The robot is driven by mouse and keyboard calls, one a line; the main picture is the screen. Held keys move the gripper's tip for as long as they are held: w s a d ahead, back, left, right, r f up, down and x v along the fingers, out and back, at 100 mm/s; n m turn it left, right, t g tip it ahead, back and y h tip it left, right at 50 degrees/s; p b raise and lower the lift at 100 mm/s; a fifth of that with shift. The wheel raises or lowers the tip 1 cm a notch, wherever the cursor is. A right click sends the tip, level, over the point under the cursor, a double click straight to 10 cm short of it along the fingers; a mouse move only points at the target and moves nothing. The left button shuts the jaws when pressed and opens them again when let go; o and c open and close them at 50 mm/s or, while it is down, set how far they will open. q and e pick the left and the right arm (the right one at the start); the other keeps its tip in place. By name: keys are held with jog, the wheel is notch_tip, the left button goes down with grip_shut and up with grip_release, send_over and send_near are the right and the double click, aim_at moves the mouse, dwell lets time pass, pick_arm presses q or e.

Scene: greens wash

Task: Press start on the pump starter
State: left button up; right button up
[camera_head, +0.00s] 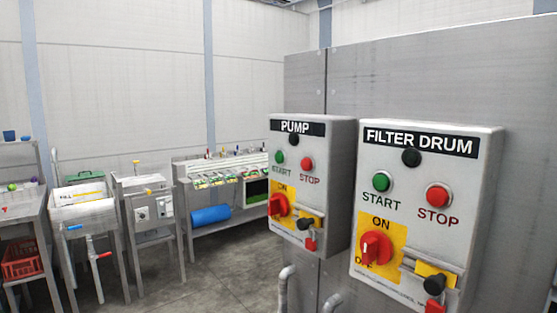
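The pump starter (325,190) is a grey box labelled PUMP, mounted on a grey cabinet right of centre. Its green START button (280,157) sits at the upper left and its red STOP button (307,163) beside it. A black round lamp or cap (292,139) is above them. A red rotary switch (278,205) on a yellow ON plate sits lower left. A black knob (305,223) and a small red piece (310,244) are at the lower right. Neither of my grippers shows in the head view.
The filter drum starter (480,180) stands close on the right, with its own green START (381,181) and red STOP (438,195). Grey pipes (285,290) rise below. Sinks, a bench and a red crate (22,259) are at left. Floor (215,275) between is clear.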

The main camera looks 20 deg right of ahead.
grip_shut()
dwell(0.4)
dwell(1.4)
